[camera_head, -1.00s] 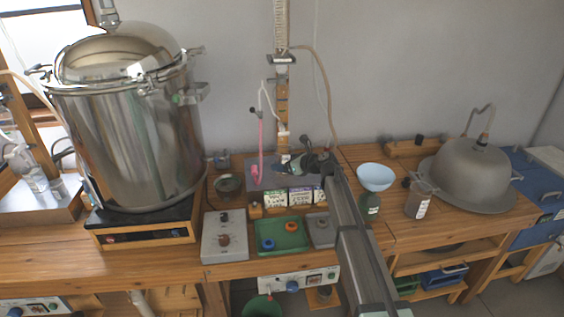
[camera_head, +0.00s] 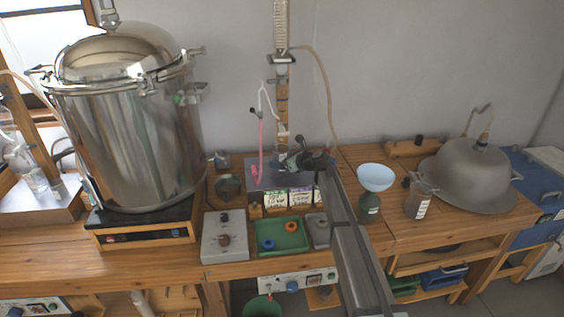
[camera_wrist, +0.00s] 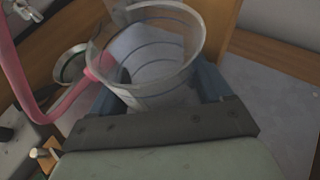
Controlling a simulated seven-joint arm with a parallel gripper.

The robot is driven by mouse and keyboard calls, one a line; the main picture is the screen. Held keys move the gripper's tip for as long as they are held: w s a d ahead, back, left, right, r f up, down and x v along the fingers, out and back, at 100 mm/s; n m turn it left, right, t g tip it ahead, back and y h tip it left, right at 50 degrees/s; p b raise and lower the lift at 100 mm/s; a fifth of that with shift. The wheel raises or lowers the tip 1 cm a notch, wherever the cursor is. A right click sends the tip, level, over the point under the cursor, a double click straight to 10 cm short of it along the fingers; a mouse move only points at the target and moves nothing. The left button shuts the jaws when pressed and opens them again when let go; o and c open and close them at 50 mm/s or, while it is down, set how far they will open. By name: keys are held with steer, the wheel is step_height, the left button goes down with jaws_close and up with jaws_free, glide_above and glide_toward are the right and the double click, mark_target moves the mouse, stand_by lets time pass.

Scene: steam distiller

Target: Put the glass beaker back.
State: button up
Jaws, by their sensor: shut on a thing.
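The clear glass beaker (camera_wrist: 150,85) shows large in the wrist view, with dark ring lines on its wall. The fingers of my gripper (camera_wrist: 160,92) are on both sides of it and shut on it. The beaker looks tilted in this view, and the gripper body hides its lower part. In the head view my gripper (camera_head: 291,160) is over the grey platform (camera_head: 254,180) at the back of the bench, near the foot of the upright scale. The beaker is small and hard to make out there. I cannot tell whether it touches the platform.
A pink tube (camera_head: 261,145) hangs just left of my gripper; it also shows in the wrist view (camera_wrist: 22,85). Small cartons (camera_head: 300,197) stand in front. A green tray (camera_head: 283,236), a steel boiler (camera_head: 135,125) and a blue funnel (camera_head: 375,177) stand around.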

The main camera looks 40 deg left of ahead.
steer(key=o, duration=1)
steer(key=shift+f, duration=0.1)
steer(key=shift+c, duration=0.2)
steer(key=v, duration=1.2)
steer(key=shift+r, duration=0.25)
